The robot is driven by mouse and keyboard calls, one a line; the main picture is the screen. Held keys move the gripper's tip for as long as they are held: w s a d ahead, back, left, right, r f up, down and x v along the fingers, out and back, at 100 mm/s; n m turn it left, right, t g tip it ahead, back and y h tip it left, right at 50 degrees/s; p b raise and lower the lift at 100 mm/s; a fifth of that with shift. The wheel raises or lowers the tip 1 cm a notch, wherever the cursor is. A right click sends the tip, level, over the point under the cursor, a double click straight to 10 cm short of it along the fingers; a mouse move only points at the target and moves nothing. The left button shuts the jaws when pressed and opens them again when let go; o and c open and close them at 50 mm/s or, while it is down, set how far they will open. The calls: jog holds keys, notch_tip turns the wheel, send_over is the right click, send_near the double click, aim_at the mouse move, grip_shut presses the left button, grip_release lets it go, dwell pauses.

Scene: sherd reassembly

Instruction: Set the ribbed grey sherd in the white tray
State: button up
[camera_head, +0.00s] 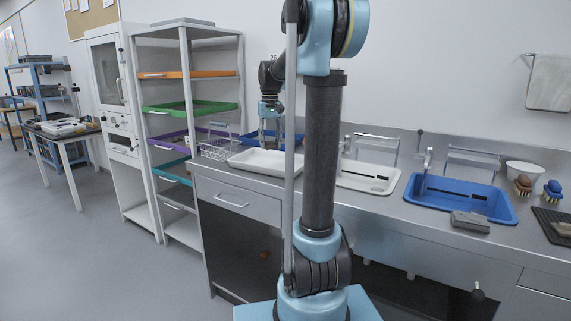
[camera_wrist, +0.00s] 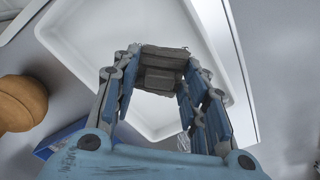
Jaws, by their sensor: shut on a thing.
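The ribbed grey sherd (camera_wrist: 164,55) is a dark grey, blocky piece with stepped edges, seen in the wrist view between my fingertips. My gripper (camera_wrist: 163,72) is shut on it. The white tray (camera_wrist: 88,62) lies beyond the sherd, which shows against the tray's bare floor; whether they touch I cannot tell. In the head view the white tray (camera_head: 262,168) is on the steel counter, left of my arm column. My gripper (camera_head: 271,137) points down over the tray's back part there, and the sherd is too small to make out.
A wire basket (camera_head: 216,148) stands left of the tray and a blue tray (camera_head: 255,139) behind it. A white basin (camera_head: 368,178), a blue basin (camera_head: 460,195) and a grey block (camera_head: 470,221) are to the right. A brown rounded object (camera_wrist: 22,103) shows in the wrist view.

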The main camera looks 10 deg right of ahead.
aim_at(271, 165)
jog(key=shift+w+a, duration=0.1)
jog(key=shift+w, duration=0.15)
jog(key=shift+d, duration=0.25)
jog(key=shift+w+d+f, duration=0.1)
jog(key=shift+w+f, duration=0.45)
jog(key=shift+f, duration=0.85)
jog(key=shift+w+d+f, duration=0.1)
jog(key=shift+w+f, duration=0.4)
jog(key=shift+f, duration=0.95)
jog(key=shift+w+f, duration=0.55)
jog(key=shift+f, duration=0.85)
jog(key=o, duration=1.1)
